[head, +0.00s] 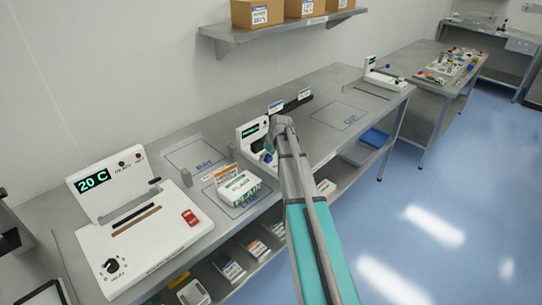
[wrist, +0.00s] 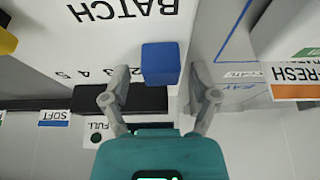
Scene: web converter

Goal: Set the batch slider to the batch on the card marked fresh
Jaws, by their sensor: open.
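The batch slider is a blue block (wrist: 161,63) on a white panel (wrist: 108,20) lettered BATCH, upside down in the wrist view. Small marks run beside its dark slot; I cannot read them surely. My gripper (wrist: 160,88) is open, with one finger on each side of the blue block; I cannot tell whether they touch it. In the head view my gripper (head: 282,125) is at the white device (head: 247,133) with a small dark display. A card with an orange band marked FRESH (wrist: 296,76) shows at the right of the wrist view; its batch is not readable.
A white machine (head: 155,245) reading 20 C stands left on the steel bench. A white and green tray (head: 243,190) sits beside an orange-topped card (head: 225,173). Bench right of the device has free room.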

